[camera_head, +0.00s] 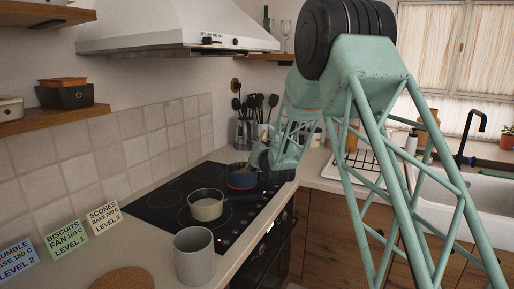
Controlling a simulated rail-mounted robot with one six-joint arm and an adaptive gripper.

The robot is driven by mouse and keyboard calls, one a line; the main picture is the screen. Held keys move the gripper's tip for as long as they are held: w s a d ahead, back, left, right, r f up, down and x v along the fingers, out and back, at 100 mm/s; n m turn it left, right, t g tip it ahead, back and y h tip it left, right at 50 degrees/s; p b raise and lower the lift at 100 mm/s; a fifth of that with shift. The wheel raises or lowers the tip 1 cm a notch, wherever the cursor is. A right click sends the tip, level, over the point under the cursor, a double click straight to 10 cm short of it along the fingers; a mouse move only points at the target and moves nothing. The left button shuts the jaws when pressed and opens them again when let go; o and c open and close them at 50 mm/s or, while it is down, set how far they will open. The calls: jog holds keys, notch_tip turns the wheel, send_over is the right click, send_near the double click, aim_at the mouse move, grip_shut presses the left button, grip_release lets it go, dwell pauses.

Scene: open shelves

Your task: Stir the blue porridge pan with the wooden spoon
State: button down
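The blue pan (242,181) sits at the back right of the black hob. Its inside is partly in view and looks brownish, but too small to make out. My pale green arm comes down from the upper right, and its dark wrist end is just right of the pan, overlapping its right side in the picture. My gripper's fingers cannot be made out there, so I cannot tell whether they are open or shut, or hold anything. I cannot clearly pick out the wooden spoon; several dark utensils stand in a holder (246,132) behind the pan.
A cream pan (206,207) stands on the hob (168,199) in front of the blue pan, its dark handle pointing right. A grey mug (195,258) and a round cork mat (122,279) are on the near counter. The hood (175,27) hangs above. A dish rack (362,163) and sink are right.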

jog(key=shift+r, duration=0.15)
jog(key=shift+r+p, duration=0.75)
jog(key=shift+r, duration=3.4)
jog(key=shift+r, duration=1.3)
